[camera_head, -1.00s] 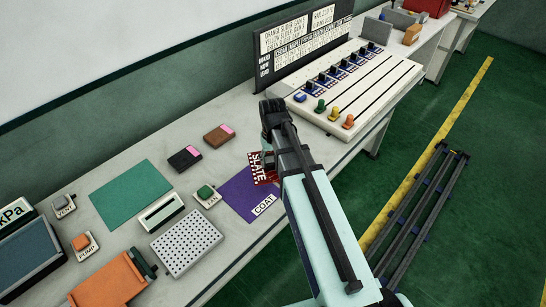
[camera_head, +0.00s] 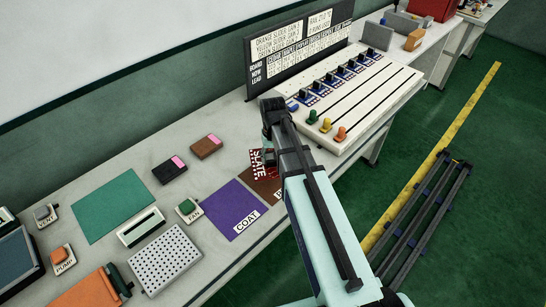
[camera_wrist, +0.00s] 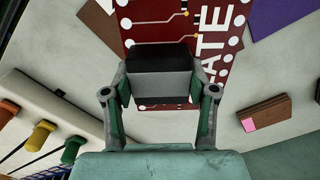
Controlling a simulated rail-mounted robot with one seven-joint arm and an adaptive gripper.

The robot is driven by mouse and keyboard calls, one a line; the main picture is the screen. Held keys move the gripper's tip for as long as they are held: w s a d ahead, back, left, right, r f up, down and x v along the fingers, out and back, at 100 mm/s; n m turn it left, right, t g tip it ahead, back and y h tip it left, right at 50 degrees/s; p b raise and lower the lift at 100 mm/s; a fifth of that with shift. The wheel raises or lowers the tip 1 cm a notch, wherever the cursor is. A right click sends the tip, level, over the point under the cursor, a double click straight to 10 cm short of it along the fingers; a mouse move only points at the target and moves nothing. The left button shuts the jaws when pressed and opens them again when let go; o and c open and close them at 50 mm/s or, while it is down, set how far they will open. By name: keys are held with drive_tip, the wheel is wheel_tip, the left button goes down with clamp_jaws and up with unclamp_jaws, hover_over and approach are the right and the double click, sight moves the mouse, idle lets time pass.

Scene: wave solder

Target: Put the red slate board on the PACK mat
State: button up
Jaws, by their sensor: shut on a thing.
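The red slate board (camera_head: 256,163), marked SLATE in white with white dots, is held by my gripper (camera_wrist: 161,88) by a dark block on its face, as the wrist view shows the board (camera_wrist: 150,22). In the head view it overlaps the far edge of a brown mat (camera_head: 266,186). The board seems to be above the table, but its height is hard to tell. My arm hides part of the brown mat and most of its label. No label reading PACK is legible.
The purple COAT mat (camera_head: 233,211) lies left of the brown mat. A green mat (camera_head: 110,206), a FAN button (camera_head: 187,209) and a perforated plate (camera_head: 165,260) are further left. Dark and brown blocks (camera_head: 206,148) lie behind. A slider console (camera_head: 365,95) stands to the right.

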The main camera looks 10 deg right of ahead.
sight(273, 167)
drive_tip(key=shift+f+b, duration=1.6)
drive_tip(key=shift+f, duration=1.4)
drive_tip(key=shift+f, duration=0.5)
drive_tip(key=o, duration=1.7)
drive_tip(key=shift+c, duration=0.2)
wheel_tip(273, 167, up, 12)
drive_tip(key=shift+r, duration=0.1)
